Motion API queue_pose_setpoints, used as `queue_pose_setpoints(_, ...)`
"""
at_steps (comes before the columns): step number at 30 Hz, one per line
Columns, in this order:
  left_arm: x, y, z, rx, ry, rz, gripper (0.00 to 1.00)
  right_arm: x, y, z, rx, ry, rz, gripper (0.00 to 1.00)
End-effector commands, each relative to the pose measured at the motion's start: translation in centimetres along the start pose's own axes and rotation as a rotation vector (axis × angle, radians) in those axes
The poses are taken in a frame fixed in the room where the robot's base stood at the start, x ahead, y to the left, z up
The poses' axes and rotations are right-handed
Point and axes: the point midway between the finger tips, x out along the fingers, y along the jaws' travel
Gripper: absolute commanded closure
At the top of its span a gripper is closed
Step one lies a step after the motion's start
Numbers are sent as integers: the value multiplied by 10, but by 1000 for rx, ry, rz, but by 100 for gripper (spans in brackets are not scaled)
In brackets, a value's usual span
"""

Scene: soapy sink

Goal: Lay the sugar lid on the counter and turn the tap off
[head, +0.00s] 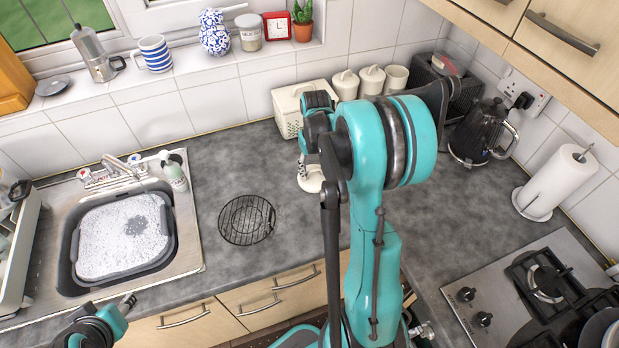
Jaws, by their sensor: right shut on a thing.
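The cream sugar lid (312,184) is at the tip of my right gripper (303,170), which is shut on it. The lid is low over the grey counter (285,225); I cannot tell whether it touches. My own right arm hides part of the gripper. Three cream canisters stand at the back wall; the rightmost one (396,79) shows no knobbed lid. The tap (115,166) stands behind the sink bowl, and I cannot tell whether water runs. My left gripper (128,302) is at the bottom left, in front of the sink and apart from the tap; its jaw state is unclear.
The sink (188,235) holds a grey basin (70,262) full of suds. A soap bottle (175,172) stands right of the tap. A round wire rack (246,220) lies on the counter. A cream bread bin (284,110) stands behind the lid. A kettle (478,135) is at right.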

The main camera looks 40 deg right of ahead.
Motion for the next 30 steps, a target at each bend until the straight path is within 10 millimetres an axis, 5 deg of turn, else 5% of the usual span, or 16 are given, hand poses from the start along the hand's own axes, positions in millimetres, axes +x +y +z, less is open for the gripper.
queue_pose_setpoints(15,11,0,8,0,0,0,60,49,-7,-12,1,0,0,78)
queue_pose_setpoints(26,13,0,10,0,0,0,60,53,-7,-12,0,0,0,78)
queue_pose_setpoints(27,13,0,9,0,0,0,60,52,-7,-12,0,0,0,42)
queue_pose_setpoints(30,12,0,9,0,0,0,60,52,-7,-12,0,0,0,29)
